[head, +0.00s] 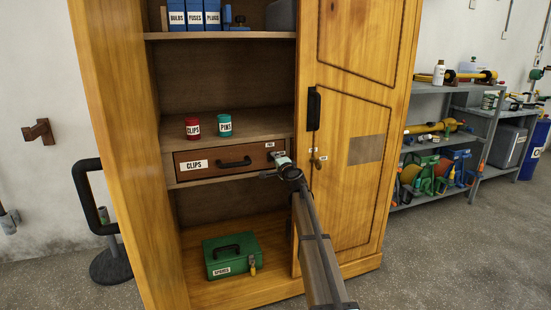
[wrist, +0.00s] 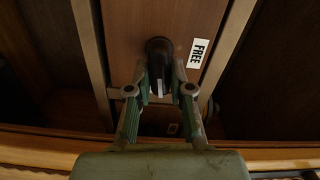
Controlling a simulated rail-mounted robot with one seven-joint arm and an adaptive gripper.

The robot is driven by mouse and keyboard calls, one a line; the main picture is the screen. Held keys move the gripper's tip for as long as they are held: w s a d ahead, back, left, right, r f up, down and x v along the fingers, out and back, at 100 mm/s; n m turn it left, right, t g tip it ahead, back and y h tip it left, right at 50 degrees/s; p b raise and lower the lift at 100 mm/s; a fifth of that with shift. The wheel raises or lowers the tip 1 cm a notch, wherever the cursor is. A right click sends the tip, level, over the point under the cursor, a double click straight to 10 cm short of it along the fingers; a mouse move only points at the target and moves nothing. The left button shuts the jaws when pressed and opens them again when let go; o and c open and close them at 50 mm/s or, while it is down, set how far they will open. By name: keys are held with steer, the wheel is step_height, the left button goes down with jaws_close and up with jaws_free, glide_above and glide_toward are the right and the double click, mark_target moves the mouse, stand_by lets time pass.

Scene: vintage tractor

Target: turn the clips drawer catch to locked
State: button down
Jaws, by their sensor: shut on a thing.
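The clips drawer (head: 215,163) sits shut under a shelf of the wooden cabinet, with a white CLIPS label and a black handle (head: 234,162). The catch is a dark knob with a pale pointer (wrist: 160,83) in the wrist view. A FREE label (wrist: 198,53) is beside it. My gripper (wrist: 160,88) has its two green fingers shut on the catch, one on each side. In the head view my gripper (head: 275,166) is at the drawer's right end and hides the catch there. Small labels near it are too small to read.
A red CLIPS tin (head: 193,130) and a green PINS tin (head: 225,125) stand on the shelf above the drawer. A green box with a padlock (head: 230,255) is below. The closed cabinet door (head: 350,130) is close on the right of my arm.

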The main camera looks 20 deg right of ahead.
steer(key=shift+m, duration=0.9)
steer(key=c, duration=1)
jaws_free()
steer(key=shift+c, duration=0.2)
steer(key=shift+s, duration=0.1)
steer(key=s, duration=1.1)
steer(key=shift+s+d, duration=0.4)
steer(key=shift+d, duration=0.05)
